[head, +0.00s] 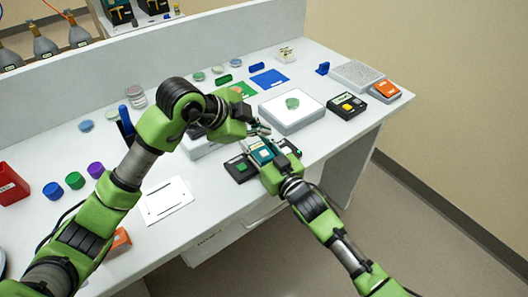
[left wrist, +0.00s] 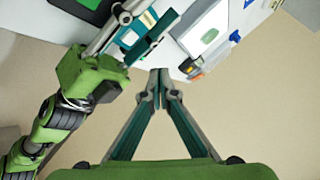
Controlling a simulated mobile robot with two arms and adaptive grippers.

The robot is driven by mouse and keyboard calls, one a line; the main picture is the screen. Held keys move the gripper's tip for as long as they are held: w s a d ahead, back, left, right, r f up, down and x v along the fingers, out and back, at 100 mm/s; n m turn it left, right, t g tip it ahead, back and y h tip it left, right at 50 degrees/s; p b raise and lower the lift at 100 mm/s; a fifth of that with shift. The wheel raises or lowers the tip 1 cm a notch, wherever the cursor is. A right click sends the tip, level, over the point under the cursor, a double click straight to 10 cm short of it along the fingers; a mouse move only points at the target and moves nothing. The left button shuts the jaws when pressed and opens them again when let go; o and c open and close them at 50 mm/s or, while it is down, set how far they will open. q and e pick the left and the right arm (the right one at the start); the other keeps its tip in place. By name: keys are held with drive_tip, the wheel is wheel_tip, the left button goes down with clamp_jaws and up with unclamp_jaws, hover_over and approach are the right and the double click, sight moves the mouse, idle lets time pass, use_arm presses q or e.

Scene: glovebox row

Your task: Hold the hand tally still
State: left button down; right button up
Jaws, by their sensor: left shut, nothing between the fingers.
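My left gripper (head: 262,129) is over the front of the bench, beside the white-topped box. In the left wrist view its fingertips (left wrist: 160,82) meet, with nothing seen between them. My right gripper (head: 254,148) reaches in from the lower right, close to the left one, with its teal fingers over a black device with a green button (head: 240,170). It also shows in the left wrist view (left wrist: 145,38), where I cannot tell whether it holds anything. I cannot pick out the hand tally for certain; the grippers cover part of this spot.
The white-topped box (head: 291,108) carries a green disc. A black device with a yellow button (head: 347,104) and an orange device (head: 387,89) lie to the right. Coloured caps (head: 75,180) and a white sheet (head: 163,200) lie left. Floor is clear at right.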

sight(262, 154)
use_arm(q)
drive_tip(key=shift+r, duration=0.1)
wheel_tip(262, 154, up, 4)
drive_tip(key=shift+f, duration=0.2)
drive_tip(key=shift+f, duration=0.1)
idle(0.3)
drive_tip(key=shift+f, duration=4.3)
drive_tip(key=shift+f, duration=0.1)
drive_tip(key=shift+f, duration=0.3)
